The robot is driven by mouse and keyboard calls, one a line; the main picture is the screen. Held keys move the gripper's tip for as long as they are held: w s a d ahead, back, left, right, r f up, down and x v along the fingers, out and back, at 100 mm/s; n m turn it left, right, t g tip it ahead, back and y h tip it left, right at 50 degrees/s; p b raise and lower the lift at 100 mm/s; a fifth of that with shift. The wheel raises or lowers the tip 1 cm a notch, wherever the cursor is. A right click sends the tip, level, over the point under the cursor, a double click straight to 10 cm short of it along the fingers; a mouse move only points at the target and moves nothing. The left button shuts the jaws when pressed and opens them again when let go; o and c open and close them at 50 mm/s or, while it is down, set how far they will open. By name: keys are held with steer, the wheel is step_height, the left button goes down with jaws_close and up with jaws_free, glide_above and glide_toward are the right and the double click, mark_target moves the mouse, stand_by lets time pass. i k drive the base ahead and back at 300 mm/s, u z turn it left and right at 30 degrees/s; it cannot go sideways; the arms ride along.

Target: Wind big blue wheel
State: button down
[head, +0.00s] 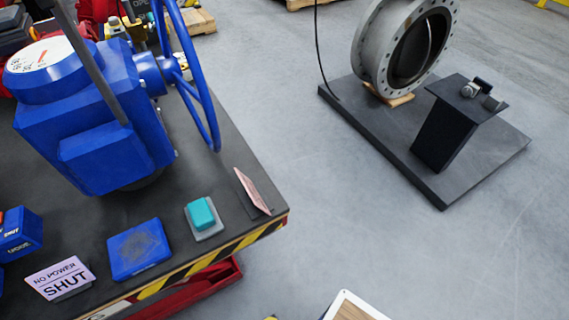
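The big blue wheel (209,101) is a handwheel on the right side of the blue valve actuator (78,118). It stands upright, seen nearly edge-on, and its top is cut off by the frame edge. A blue shaft and hub (155,72) join it to the actuator housing. The housing has a round white dial (42,54) on top. A dark grey bar crosses in front of the housing. My gripper is not visible, and nothing is seen touching the wheel.
The dark bench (222,199) has a striped edge. On it are a teal button (201,213), a blue pad (139,249), a "NO POWER SHUT" sign (61,278) and a pinkish card (252,190). A grey flanged valve (375,45) stands on a dark platform (440,190). Grey floor lies clear between.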

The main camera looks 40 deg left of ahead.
mark_target(170, 66)
steer(key=i, duration=2.55)
steer(key=u, duration=4.2)
